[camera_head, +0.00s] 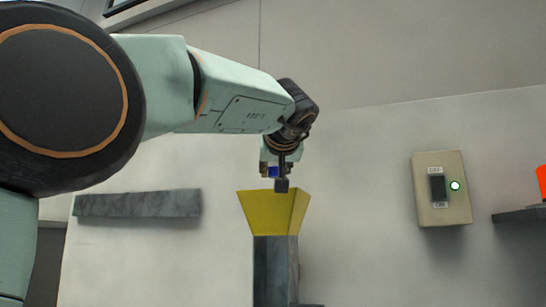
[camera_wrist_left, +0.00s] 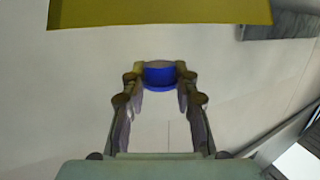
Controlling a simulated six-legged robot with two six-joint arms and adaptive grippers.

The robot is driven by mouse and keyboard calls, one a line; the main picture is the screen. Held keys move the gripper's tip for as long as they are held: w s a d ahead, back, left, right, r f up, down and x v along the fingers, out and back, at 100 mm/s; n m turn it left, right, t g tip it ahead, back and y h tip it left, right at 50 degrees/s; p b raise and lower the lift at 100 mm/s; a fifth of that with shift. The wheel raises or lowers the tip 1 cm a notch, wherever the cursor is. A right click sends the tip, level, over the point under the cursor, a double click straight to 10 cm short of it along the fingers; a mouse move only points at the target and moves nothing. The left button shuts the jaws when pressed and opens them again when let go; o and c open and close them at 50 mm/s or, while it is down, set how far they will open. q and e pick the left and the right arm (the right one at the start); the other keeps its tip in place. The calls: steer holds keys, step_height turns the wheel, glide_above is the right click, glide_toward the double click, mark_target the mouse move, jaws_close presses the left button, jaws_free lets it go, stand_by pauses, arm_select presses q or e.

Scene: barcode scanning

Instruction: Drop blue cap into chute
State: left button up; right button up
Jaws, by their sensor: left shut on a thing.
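The blue cap (camera_wrist_left: 160,76) is held between the fingertips of my left gripper (camera_wrist_left: 160,85) in the left wrist view. In the head view a small piece of the blue cap (camera_head: 272,171) shows beside the left gripper (camera_head: 276,178), mostly hidden by the fingers. The left gripper points down and is shut on the cap. The chute has a yellow funnel-shaped mouth (camera_head: 268,213) on a grey post. The gripper appears just above the funnel's top edge in the head view. The yellow funnel (camera_wrist_left: 160,12) also shows at the top of the wrist view, apart from the cap. My right gripper is not in view.
A grey shelf (camera_head: 137,204) is on the wall to the left. An orange-red object (camera_head: 541,182) sits over a dark ledge (camera_head: 518,215) at the right edge.

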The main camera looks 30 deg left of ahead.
arm_select(q)
steer(key=shift+s+a, duration=0.15)
steer(key=shift+s, duration=0.1)
steer(key=shift+w, duration=0.1)
